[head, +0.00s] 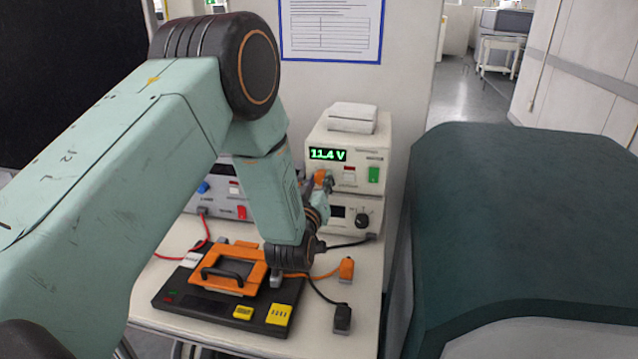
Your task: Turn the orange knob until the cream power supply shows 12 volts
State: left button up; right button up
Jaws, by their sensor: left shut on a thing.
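The cream power supply (331,146) stands on top of another cream unit at the back of the bench. Its green display (327,155) reads 11.4 V. The orange knob (320,176) is on its front, below the display, and is partly hidden by my gripper. My left gripper (324,184) is shut on the orange knob. My left arm comes in from the left and crosses in front of the bench. My right gripper is not in view.
A black board (179,307) with an orange handled frame (253,281) and yellow blocks lies in front on the bench. Another supply (225,192) stands left, partly behind my arm. Cables cross the bench top. A large dark green covered shape (530,215) fills the right side.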

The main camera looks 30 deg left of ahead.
pick_arm(q)
jog(key=shift+m, duration=1.1)
grip_shut()
jog(key=o, duration=0.8)
grip_release()
jog(key=shift+s, duration=0.1)
jog(key=shift+s+r, duration=0.1)
jog(key=v, duration=1.2)
